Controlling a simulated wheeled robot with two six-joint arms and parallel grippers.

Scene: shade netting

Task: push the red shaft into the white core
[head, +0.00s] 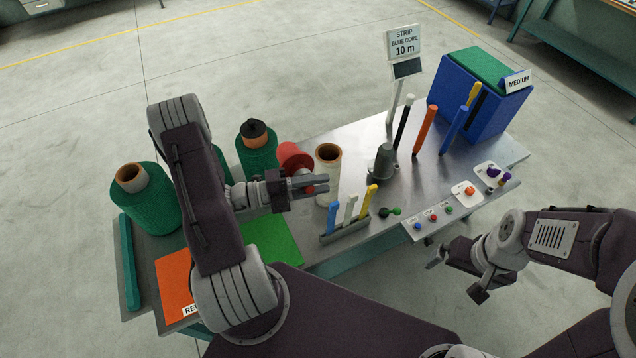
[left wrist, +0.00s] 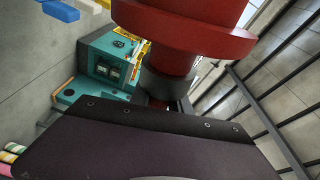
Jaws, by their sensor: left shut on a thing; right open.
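The white core (head: 328,180) is a pale upright tube with a brown open top, standing on the metal table. The red shaft (head: 294,157) shows as a thick red body just left of the core in the head view, partly hidden by my left arm. My left gripper (head: 318,186) is shut on the red shaft, in front of the core. The left wrist view shows the shaft (left wrist: 185,38) close up, with a wide red flange above a dark grey collar. I cannot tell whether shaft and core touch. My right gripper (head: 456,279) is open and empty, off the table's front edge.
Green rolls (head: 145,205) stand left, one with a black cap (head: 255,132). A rack (head: 345,232) of coloured strips stands before the core. A grey cone (head: 382,163), coloured rods (head: 425,130), a sign (head: 403,42) and a blue box (head: 485,112) are to the right.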

